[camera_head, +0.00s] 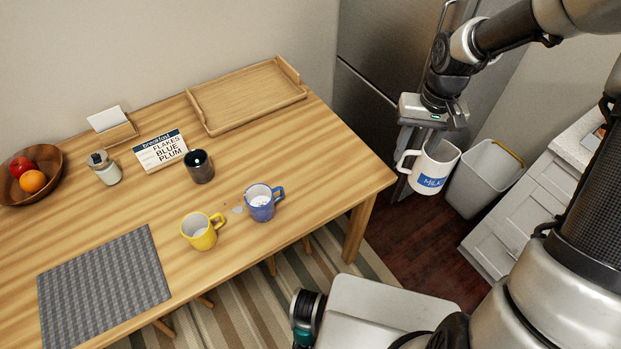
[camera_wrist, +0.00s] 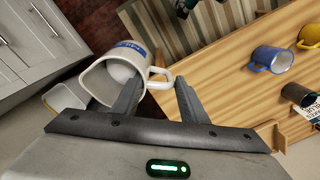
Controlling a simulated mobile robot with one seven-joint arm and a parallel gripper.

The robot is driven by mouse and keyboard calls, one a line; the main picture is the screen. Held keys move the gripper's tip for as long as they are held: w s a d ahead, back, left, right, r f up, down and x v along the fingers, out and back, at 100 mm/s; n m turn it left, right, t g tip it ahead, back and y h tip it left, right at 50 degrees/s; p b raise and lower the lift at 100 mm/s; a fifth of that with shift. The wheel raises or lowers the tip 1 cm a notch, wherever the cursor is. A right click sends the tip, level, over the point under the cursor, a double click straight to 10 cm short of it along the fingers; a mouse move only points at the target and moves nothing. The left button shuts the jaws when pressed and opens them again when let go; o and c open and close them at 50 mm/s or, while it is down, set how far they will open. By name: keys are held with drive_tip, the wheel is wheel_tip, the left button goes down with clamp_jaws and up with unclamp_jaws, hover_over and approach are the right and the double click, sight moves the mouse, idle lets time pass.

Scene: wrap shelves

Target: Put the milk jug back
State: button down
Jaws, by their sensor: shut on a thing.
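The milk jug (camera_head: 434,171) is white with a blue label reading "MILK" and a handle on its left side. My gripper (camera_head: 411,150) is shut on the jug and holds it in the air past the table's right end, in front of the grey fridge (camera_head: 385,52). In the wrist view, the jug (camera_wrist: 127,62) is tilted in the picture and its handle lies between the fingers of my gripper (camera_wrist: 160,80). Some white shows inside the jug.
On the wooden table (camera_head: 318,165) are a blue mug (camera_head: 262,208) with pale contents, a yellow mug (camera_head: 201,235), a dark cup (camera_head: 199,172), a breakfast card (camera_head: 161,151), an empty wooden tray (camera_head: 245,95) and a grey placemat (camera_head: 103,288). A bin (camera_head: 482,181) stands behind the jug.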

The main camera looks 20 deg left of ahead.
drive_tip(key=a+f+n+b, duration=0.2)
drive_tip(key=a+n, duration=0.2)
drive_tip(key=a, duration=1)
drive_tip(key=a+f+n+b, duration=0.2)
drive_tip(key=a+n, duration=0.2)
drive_tip(key=a, duration=1.1)
wheel_tip(320, 180, down, 10)
drive_tip(key=shift+d+f, duration=0.1)
drive_tip(key=shift+f, duration=0.05)
drive_tip(key=c, duration=1.5)
unclamp_jaws()
drive_tip(key=shift+f, duration=0.15)
drive_tip(key=o, duration=0.4)
drive_tip(key=shift+s, duration=0.1)
